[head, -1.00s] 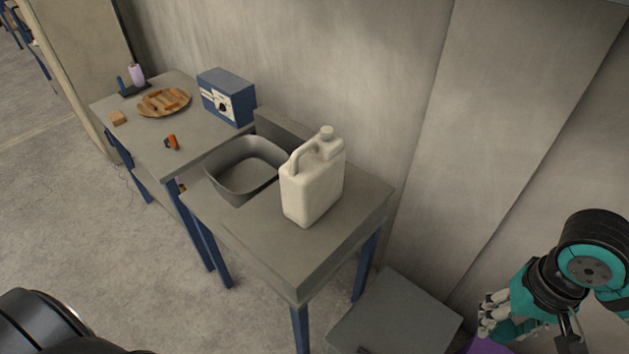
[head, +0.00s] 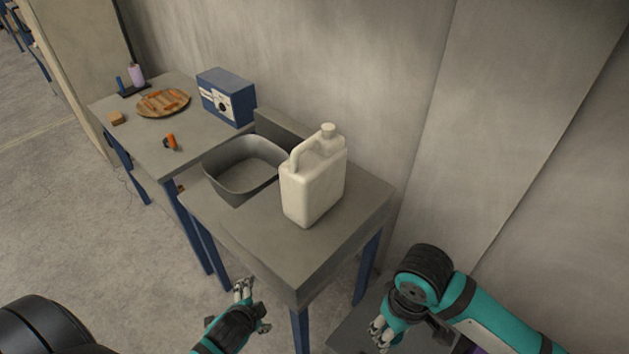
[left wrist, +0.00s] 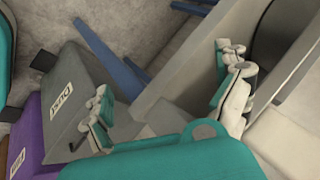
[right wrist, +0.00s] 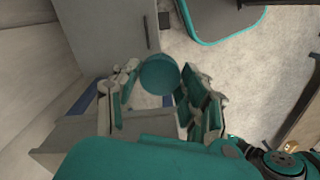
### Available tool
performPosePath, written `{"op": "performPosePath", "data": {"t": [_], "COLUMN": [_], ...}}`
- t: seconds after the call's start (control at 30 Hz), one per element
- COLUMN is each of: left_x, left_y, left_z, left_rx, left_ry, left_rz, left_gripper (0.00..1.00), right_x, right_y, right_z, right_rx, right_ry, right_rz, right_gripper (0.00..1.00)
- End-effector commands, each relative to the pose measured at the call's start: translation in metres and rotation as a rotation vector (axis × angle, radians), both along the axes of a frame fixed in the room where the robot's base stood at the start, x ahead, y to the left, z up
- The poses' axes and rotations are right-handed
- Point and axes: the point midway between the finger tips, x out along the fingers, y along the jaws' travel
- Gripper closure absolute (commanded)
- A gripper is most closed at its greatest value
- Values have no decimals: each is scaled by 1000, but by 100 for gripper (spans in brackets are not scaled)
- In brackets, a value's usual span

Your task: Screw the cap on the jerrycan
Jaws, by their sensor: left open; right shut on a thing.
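The off-white jerrycan (head: 313,188) stands upright on the near grey table, its handle to the left and its neck (head: 327,131) at the top. No gripper touches it. My left gripper (head: 255,306) is open and empty in front of the table, lower left of the jerrycan. Its spread fingers (left wrist: 168,92) also show in the left wrist view. My right gripper (head: 381,333) is to the right of the table, below the jerrycan's level. In the right wrist view a round teal piece, which looks like the cap (right wrist: 159,74), sits between its fingers (right wrist: 152,98).
A dark grey basin (head: 243,176) stands left of the jerrycan. The far table holds a blue box (head: 226,95), a round board (head: 163,102) and small items. The wall is close behind. Labelled boxes, one purple (left wrist: 43,125), show low in the left wrist view.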

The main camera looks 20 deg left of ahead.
Motion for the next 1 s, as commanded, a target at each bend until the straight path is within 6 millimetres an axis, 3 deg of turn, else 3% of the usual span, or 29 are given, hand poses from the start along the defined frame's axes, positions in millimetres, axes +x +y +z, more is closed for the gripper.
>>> {"op": "performPosePath", "data": {"t": [0.23, 0.37, 0.5, 0.6, 0.8, 1.0], "left_x": [57, 79, 102, 111, 116, 114], "left_y": [41, 50, 51, 45, 33, 27], "left_z": [101, 159, 214, 229, 233, 231], "left_rx": [454, 761, 1219, 1506, 1907, 2065], "left_ry": [-242, -352, -458, -500, -551, -573], "left_rz": [-329, -509, -768, -941, -1191, -1291], "left_gripper": [0, 0, 0, 0, 0, 0], "right_x": [-12, -19, -23, -23, -23, -23], "right_y": [33, 48, 59, 60, 59, 59], "right_z": [-23, -33, -39, -40, -39, -39], "right_rx": [3, 1, 0, -1, -1, -1], "right_ry": [-10, -17, -25, -27, -27, -27], "right_rz": [155, 232, 289, 296, 295, 294], "right_gripper": [70, 70, 70, 70, 70, 70]}}
